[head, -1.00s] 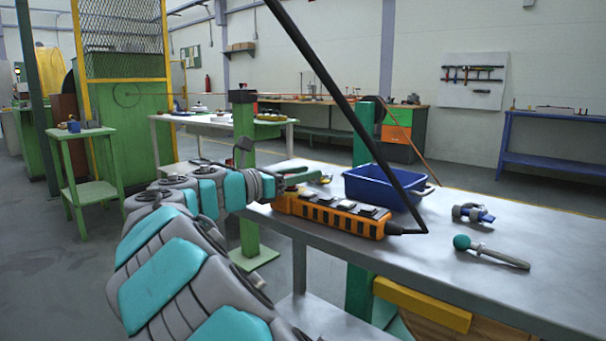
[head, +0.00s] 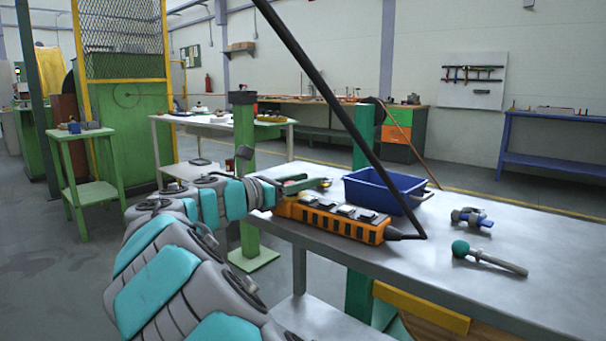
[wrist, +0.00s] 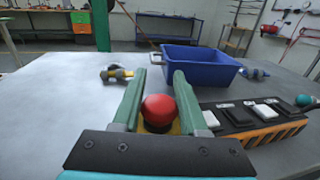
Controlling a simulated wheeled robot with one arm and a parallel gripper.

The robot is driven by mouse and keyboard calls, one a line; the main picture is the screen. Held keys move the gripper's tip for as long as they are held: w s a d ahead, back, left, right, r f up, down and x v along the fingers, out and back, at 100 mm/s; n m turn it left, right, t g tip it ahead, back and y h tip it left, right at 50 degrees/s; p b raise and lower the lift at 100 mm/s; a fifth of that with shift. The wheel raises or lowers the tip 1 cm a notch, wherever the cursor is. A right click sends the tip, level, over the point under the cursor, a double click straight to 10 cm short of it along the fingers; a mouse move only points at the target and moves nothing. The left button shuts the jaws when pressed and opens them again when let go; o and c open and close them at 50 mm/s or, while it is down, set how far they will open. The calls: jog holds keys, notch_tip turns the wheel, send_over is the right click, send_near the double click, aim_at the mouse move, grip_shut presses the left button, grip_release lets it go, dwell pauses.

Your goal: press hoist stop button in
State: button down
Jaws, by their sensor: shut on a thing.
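The orange hoist pendant (head: 335,222) lies on the grey bench in the head view, with a row of black and white buttons on top and a black cable at its right end. Its red mushroom stop button (wrist: 159,110) shows in the wrist view on a yellow base. My gripper (wrist: 159,76) has its two green fingers on either side of the red button, shut on it. How far the button is pressed in cannot be told.
A blue bin (head: 385,190) stands just behind the pendant. A blue and grey clamp-like tool (head: 471,217) and a green-headed tool (head: 488,258) lie to the right. A black cable (head: 335,105) rises diagonally across the view. The bench front at right is clear.

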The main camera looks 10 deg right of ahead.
jog(key=shift+f, duration=0.25)
jog(key=shift+c, duration=2.1)
grip_release()
jog(key=v, duration=0.8)
jog(key=shift+d, duration=0.1)
jog(key=shift+r, duration=0.1)
